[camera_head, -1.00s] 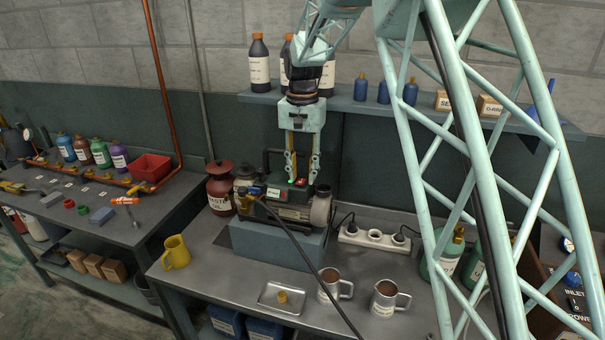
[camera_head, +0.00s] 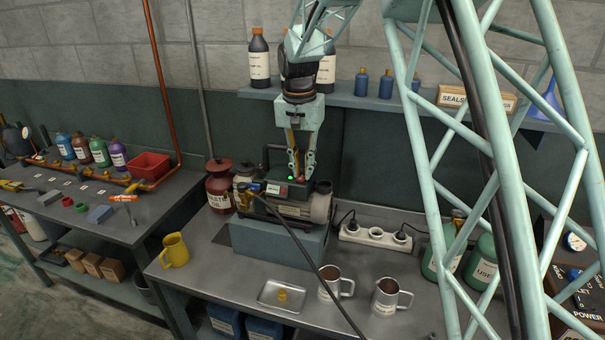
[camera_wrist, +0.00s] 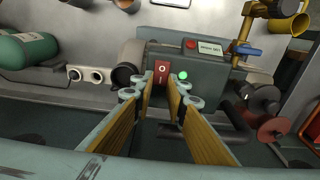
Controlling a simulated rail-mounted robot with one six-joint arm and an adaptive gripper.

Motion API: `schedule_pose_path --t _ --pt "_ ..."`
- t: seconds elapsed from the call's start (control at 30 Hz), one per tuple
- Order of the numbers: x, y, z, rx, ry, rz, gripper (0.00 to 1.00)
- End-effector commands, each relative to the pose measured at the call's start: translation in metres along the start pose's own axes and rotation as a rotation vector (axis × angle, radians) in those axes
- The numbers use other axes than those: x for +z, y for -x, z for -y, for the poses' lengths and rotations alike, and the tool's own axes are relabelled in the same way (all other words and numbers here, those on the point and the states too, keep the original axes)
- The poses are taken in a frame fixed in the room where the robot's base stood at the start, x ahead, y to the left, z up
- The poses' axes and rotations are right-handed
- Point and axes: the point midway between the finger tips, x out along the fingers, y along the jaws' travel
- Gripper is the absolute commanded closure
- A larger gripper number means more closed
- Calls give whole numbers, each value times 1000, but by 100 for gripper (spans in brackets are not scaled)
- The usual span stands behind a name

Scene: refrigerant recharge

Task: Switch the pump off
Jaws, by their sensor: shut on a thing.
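The pump (camera_head: 318,208) stands on a blue-grey block on the steel bench. In the wrist view, the pump's grey housing (camera_wrist: 210,68) carries a red rocker switch (camera_wrist: 161,67) and a lit green lamp (camera_wrist: 183,76) to its right. My gripper (camera_head: 298,177) reaches down onto the pump's top, and its fingers hide the switch in the head view. In the wrist view my gripper (camera_wrist: 161,84) has its fingertips drawn in on either side of the switch. It is shut on the switch. The green lamp also glows in the head view (camera_head: 290,178).
A red waste oil can (camera_head: 219,190) stands left of the pump, a power strip (camera_head: 375,236) right. A yellow jug (camera_head: 175,250), a tray (camera_head: 268,304) and two metal jugs stand in front. A dark hose crosses the bench front. Bottles line the shelf (camera_head: 350,103) behind.

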Motion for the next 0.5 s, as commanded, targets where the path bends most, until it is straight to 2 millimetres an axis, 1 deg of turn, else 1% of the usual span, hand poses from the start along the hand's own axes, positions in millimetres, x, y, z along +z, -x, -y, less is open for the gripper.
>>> schedule_pose_path --t 0.5 --pt "4 0 0 0 1 -121 97"
